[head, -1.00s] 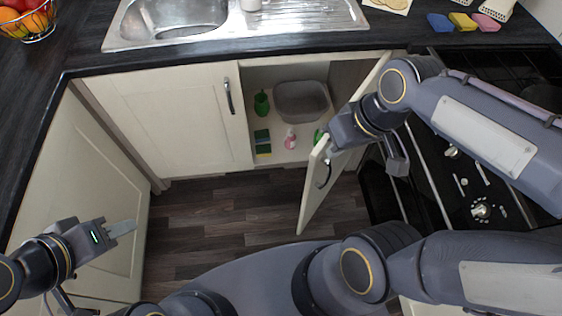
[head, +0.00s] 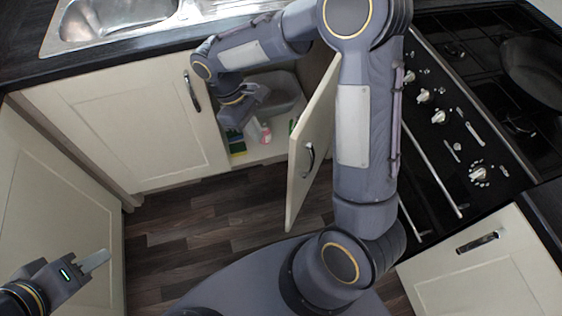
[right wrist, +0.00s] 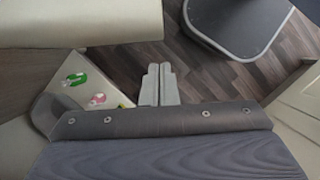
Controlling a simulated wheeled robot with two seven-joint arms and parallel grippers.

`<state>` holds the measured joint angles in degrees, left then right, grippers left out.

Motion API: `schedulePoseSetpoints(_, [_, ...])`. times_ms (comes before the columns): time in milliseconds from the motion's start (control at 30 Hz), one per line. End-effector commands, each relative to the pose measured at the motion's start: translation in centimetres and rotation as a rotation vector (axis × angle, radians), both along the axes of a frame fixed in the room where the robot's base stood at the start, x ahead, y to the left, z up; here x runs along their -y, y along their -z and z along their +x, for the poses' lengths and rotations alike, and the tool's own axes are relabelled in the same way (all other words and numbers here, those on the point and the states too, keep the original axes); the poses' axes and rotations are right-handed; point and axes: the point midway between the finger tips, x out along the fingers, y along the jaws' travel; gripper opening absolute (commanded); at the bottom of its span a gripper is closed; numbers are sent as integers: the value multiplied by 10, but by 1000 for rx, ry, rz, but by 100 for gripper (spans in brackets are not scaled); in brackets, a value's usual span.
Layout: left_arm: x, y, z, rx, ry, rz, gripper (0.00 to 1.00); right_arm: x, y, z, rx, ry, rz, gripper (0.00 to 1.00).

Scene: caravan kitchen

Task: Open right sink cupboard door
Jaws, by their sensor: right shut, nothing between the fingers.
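The right sink cupboard door (head: 316,130) is cream and stands swung well open toward me, its dark handle (head: 309,160) on the face turned to the stove. My right gripper (head: 236,118) is at the cupboard opening, left of the door and clear of its handle. In the right wrist view its two fingers (right wrist: 160,85) lie together, empty.
The shut left door (head: 130,125) is beside the opening. The stove (head: 440,120) is close on the right. The wooden floor (head: 190,220) is clear.

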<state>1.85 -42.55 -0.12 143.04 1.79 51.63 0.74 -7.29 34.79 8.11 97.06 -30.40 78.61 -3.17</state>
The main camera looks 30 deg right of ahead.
Motion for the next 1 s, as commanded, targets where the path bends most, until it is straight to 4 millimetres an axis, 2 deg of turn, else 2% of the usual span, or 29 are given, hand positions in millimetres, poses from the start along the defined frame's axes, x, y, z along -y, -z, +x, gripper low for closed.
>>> schedulePoseSetpoints(233, [0, 3, 0, 0, 0, 0, 36, 5, 27, -8, -10, -7, -4, 0])
schedulePoseSetpoints(600, [0, 10, 0, 0, 0, 0, 36, 22, 99, -31, -10, -5, -3, 0])
schedulePoseSetpoints(800, [0, 5, 0, 0, 0, 0, 36, 39, 94, -54, -6, -4, -4, 0])
schedulePoseSetpoints(1000, [0, 4, 0, 1, 0, 0, 36, 44, 94, -62, -5, -4, -3, 0])
